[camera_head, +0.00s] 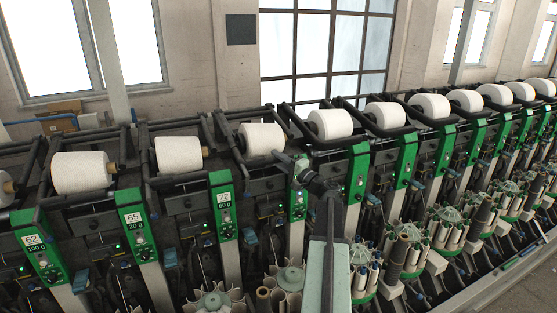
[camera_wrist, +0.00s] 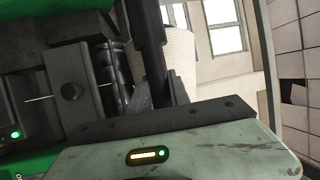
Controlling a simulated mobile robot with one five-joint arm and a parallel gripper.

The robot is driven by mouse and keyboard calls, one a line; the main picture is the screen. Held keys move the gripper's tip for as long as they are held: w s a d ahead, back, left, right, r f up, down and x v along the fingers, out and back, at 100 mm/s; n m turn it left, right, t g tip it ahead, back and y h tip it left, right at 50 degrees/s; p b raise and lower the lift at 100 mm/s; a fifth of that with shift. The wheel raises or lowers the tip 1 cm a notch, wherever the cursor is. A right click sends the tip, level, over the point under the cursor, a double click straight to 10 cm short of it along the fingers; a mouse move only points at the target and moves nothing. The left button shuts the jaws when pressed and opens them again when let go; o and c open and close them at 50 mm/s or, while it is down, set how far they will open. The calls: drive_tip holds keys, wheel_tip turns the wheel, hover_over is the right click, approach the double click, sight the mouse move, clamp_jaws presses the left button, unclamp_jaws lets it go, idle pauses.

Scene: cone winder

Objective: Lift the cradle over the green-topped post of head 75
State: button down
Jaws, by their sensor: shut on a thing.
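My gripper (camera_head: 299,168) is at the upper end of a green-topped post (camera_head: 298,200) in the middle of the head view. My wrist covers part of its label, so I cannot read its head number. In the wrist view the gripper's fingers (camera_wrist: 160,94) are shut on a dark bar, the cradle (camera_wrist: 147,40). A white yarn cone (camera_wrist: 178,50) is behind the bar. The same cone (camera_head: 261,139) seems to be the one just left of my gripper in the head view. The exact contact is partly hidden.
Posts labelled 62 (camera_head: 42,256), 65 (camera_head: 137,232) and 72 (camera_head: 225,212) stand to the left. More heads with white cones (camera_head: 331,124) run off to the right. Several bobbin carousels (camera_head: 408,245) stand low in front. Windows and a pale wall are behind.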

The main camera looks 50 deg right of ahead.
drive_tip(key=shift+f, duration=0.1)
drive_tip(key=r+p, duration=0.2)
drive_tip(key=r, duration=0.1)
drive_tip(key=r+p, duration=0.2)
drive_tip(key=p, duration=0.1)
drive_tip(key=s+r+p, duration=0.1)
drive_tip(key=r+p, duration=0.2)
drive_tip(key=shift+a+r, duration=0.25)
drive_tip(key=shift+r, duration=0.1)
drive_tip(key=shift+f, duration=0.15)
drive_tip(key=c, duration=1.2)
unclamp_jaws()
drive_tip(key=shift+c, duration=0.2)
drive_tip(key=s+f+b, duration=0.1)
drive_tip(key=s, duration=0.6)
drive_tip(key=shift+s+f, duration=0.25)
drive_tip(key=shift+s, duration=0.15)
